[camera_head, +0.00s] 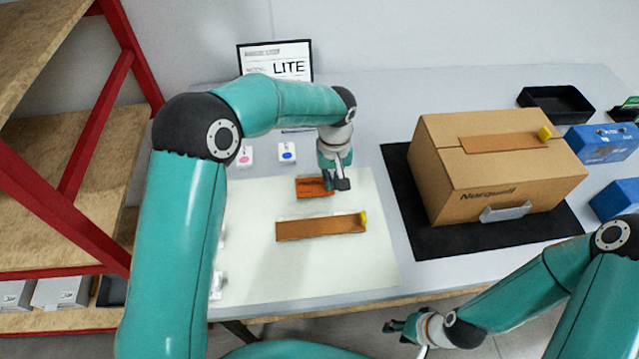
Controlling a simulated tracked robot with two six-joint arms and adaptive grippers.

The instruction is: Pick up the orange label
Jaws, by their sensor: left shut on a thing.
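The orange label (312,187) is a small flat rectangle with dark print near the back of the pale mat (260,270). My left gripper (338,183) is above its right end, pointing down, and covers part of that end. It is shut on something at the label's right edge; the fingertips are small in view. A longer brown strip (320,227) with a yellow end lies in front of the label on the mat. My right gripper (403,326) is low at the front, off the table edge and apart from the label; its fingers are too small to judge.
A closed cardboard box (490,180) stands on a black mat (425,238) at right. A black tray (556,104) and blue boxes (602,143) are beyond it. Small white boxes (287,152) stand behind the pale mat, near a LITE sign (290,68). A red-framed shelf (95,115) is at left.

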